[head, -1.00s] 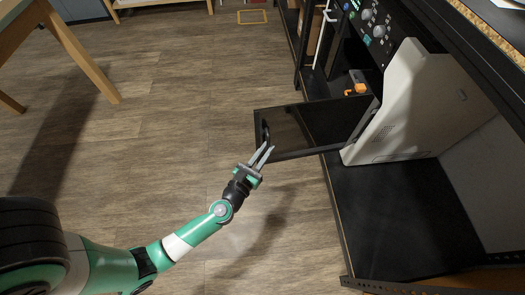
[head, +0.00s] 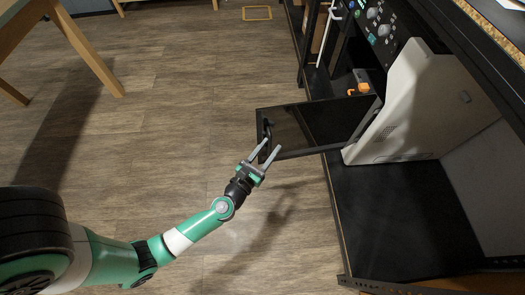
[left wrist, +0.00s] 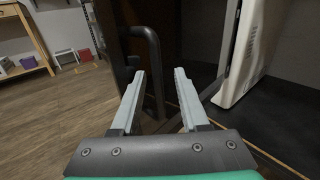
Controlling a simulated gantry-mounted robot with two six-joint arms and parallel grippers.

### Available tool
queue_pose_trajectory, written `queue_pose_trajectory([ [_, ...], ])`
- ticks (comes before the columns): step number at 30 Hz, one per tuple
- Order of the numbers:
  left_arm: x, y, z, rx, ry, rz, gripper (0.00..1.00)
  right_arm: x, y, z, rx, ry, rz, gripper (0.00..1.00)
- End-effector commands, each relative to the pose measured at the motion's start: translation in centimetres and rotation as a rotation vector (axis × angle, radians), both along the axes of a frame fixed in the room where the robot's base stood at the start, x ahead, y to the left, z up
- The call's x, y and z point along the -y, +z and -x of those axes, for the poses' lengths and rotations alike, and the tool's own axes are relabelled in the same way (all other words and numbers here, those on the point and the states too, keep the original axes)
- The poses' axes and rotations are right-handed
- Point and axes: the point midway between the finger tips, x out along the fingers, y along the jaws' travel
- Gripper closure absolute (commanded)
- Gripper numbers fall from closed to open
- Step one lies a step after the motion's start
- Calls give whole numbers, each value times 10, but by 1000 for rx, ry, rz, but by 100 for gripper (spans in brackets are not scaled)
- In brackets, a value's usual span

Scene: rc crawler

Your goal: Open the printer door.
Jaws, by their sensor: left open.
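The printer door (head: 315,122) is a dark panel with a black frame. It stands swung out from the pale printer body (head: 412,110) over the floor. Its black curved handle (head: 267,131) is at the door's outer left end. My left gripper (head: 271,145) is open at the near left corner of the door, close to the handle. In the left wrist view, the upright handle (left wrist: 155,62) appears between the two grey fingers, with its lower end near the fingertips. Whether a finger touches it cannot be told. My right gripper is not in view.
A black shelf (head: 385,220) extends in front of the printer, mostly bare. A small orange item (head: 358,90) sits near the door's hinge side. A control panel with knobs (head: 378,22) is behind. A wooden table (head: 85,55) stands at far left; the floor between is clear.

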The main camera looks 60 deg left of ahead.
Motion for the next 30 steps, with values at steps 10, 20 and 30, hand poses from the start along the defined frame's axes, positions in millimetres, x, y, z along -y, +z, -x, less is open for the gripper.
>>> queue_pose_trajectory([
  [10,35,0,67,-6,-9,-1,55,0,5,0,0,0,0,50],
  [20,50,0,101,-2,-4,-1,55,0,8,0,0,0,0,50],
  [30,49,0,101,-1,-2,0,55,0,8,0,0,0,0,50],
])
